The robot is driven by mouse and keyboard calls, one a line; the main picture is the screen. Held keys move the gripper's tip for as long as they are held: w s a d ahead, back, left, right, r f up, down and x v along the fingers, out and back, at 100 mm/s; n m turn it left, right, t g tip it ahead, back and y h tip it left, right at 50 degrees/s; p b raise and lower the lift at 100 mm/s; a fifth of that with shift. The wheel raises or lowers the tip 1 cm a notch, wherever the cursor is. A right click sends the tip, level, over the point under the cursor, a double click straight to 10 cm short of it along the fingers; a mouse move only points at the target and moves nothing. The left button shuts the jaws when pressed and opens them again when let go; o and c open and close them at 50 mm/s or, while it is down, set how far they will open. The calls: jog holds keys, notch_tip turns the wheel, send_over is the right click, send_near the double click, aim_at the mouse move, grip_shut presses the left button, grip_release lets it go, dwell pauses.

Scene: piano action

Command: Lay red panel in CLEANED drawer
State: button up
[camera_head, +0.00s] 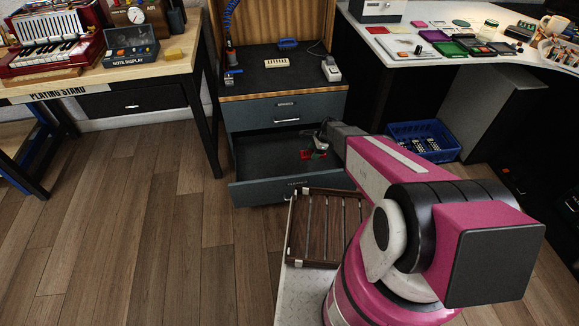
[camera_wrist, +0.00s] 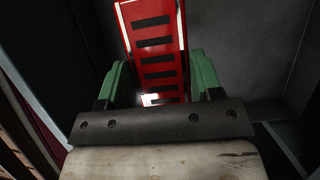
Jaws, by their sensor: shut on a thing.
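The red panel (camera_wrist: 155,45), with a row of dark slots, is between the green fingertips of my gripper (camera_wrist: 157,85) in the wrist view. The gripper is shut on it. In the head view the panel (camera_head: 306,154) is a small red patch beside the green fingers of my gripper (camera_head: 318,154), inside the outline of the open lower drawer (camera_head: 262,190). The drawer's front label is too small to read. The dark drawer interior (camera_wrist: 225,45) lies around the panel in the wrist view. I cannot tell whether the panel touches the drawer floor.
A shut drawer (camera_head: 262,115) sits above the open one, under a bench top with small items. A wooden slatted rack (camera_head: 318,228) stands in front of the drawer. A blue crate (camera_head: 424,140) is to its right. The floor (camera_head: 130,230) at left is clear.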

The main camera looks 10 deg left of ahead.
send_over(311, 170)
jog(key=s, duration=0.3)
notch_tip(311, 170, down, 4)
jog(key=f, duration=1)
jog(key=shift+w+a, duration=0.1)
jog(key=shift+w, duration=0.15)
jog(key=shift+f, duration=0.15)
jog(key=o, duration=1)
